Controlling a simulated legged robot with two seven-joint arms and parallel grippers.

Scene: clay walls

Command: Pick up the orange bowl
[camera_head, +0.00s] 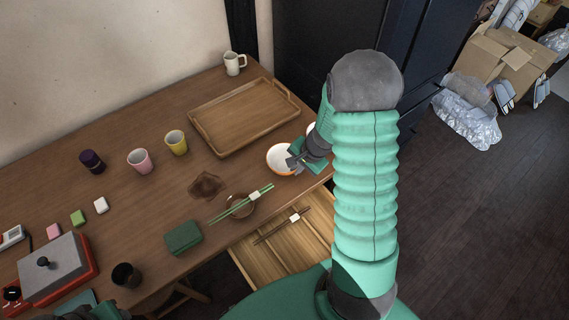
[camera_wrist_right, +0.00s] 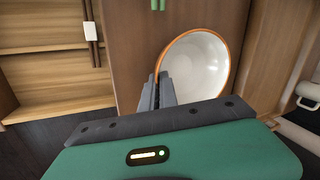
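The orange bowl (camera_head: 280,158), white inside with an orange rim, is near the table's right front edge, left of my right gripper. My right gripper (camera_head: 295,163) is at its right side. In the right wrist view the bowl (camera_wrist_right: 200,65) shows its white inside, and the narrow fingers (camera_wrist_right: 158,88) straddle its near left rim, one inside and one outside. They look shut on the rim. I cannot tell whether the bowl touches the table. A dark part of my left arm (camera_head: 90,312) shows at the bottom left; its fingers are not clear.
A wooden tray (camera_head: 243,116) lies behind the bowl. A brown dish (camera_head: 240,205) with green chopsticks and a green box (camera_head: 184,237) are to the left. An open drawer (camera_head: 290,245) juts out below.

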